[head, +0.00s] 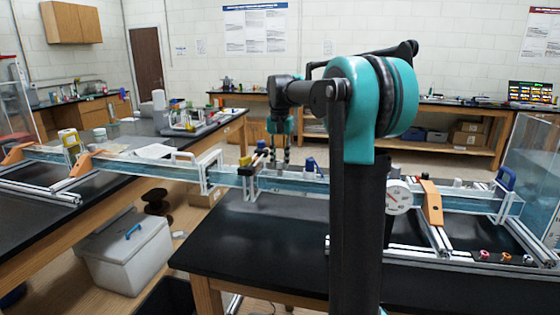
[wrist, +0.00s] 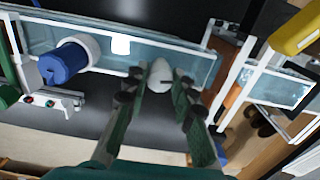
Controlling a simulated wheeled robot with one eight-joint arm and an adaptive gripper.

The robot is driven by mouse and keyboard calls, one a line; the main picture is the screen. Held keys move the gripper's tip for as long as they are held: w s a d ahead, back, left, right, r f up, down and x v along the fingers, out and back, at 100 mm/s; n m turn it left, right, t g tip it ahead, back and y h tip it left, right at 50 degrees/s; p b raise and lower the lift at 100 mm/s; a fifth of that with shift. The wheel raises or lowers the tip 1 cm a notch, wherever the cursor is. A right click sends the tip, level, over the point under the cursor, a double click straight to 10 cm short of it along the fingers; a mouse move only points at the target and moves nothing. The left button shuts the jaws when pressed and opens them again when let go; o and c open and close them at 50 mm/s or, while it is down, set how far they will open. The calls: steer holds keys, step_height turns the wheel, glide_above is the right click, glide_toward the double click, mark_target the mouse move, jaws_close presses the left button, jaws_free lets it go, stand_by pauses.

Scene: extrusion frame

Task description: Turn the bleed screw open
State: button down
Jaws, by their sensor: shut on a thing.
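The bleed screw appears to be the small white rounded piece (wrist: 160,76) with a dark slot in the wrist view. It sits at the edge of the clear channel, between my fingertips. My gripper (wrist: 158,96) is shut on it, with one green finger on each side. In the head view my gripper (head: 279,150) points down at the long clear channel (head: 290,184). The screw itself cannot be made out there.
A blue cylinder with a white collar (wrist: 66,62) is left of my fingers. A yellow part (wrist: 296,32) is at upper right. In the head view, a dial gauge (head: 398,197) and an orange bracket (head: 431,203) stand along the channel. The black tabletop (head: 240,232) in front is mostly clear.

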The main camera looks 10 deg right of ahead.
mark_target(280, 161)
steer(key=n, duration=0.5)
steer(key=shift+n, duration=0.3)
steer(key=n, duration=0.5)
stand_by(0.4)
steer(key=c, duration=1.3)
jaws_free()
steer(key=shift+o, duration=0.2)
step_height(280, 161, up, 12)
